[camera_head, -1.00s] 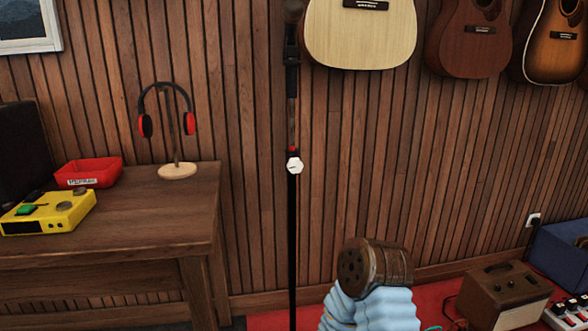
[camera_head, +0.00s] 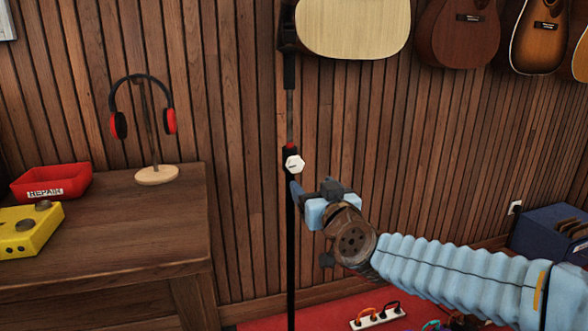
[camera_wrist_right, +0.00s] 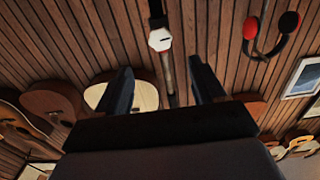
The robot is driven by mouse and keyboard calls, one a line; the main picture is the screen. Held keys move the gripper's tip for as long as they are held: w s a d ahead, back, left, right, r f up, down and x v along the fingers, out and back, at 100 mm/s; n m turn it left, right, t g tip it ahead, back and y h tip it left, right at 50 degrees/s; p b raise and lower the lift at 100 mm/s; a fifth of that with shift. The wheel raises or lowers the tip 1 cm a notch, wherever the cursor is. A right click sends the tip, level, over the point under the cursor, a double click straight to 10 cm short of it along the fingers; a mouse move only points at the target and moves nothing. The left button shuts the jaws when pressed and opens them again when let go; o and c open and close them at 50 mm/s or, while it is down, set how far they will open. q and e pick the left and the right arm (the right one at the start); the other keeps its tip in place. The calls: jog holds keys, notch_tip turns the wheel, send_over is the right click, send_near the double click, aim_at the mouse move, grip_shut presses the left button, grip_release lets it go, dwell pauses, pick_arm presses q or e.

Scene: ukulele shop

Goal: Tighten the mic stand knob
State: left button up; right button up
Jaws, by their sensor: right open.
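The mic stand (camera_head: 291,240) is a thin black upright pole in front of the wood wall. Its white hexagonal knob (camera_head: 294,164) with a dark mark sits below a red ring. My right gripper (camera_head: 296,190) is close to the pole, just below the knob in the head view. In the right wrist view the knob (camera_wrist_right: 160,40) shows beyond the two dark fingers (camera_wrist_right: 165,88), which are spread apart with nothing between them but a view of the pole behind. The knob looks apart from the fingers. My left gripper is not in view.
A wooden table (camera_head: 150,235) at left bears headphones on a stand (camera_head: 155,174), a red repair tray (camera_head: 50,180) and a yellow box (camera_head: 30,230). Guitars (camera_head: 350,28) hang above. A power strip (camera_head: 378,318) lies on the red floor.

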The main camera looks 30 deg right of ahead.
aim_at(296, 167)
jog(key=x, duration=1.2)
jog(key=shift+a, duration=0.1)
jog(key=c, duration=1)
jog(key=shift+c, duration=0.2)
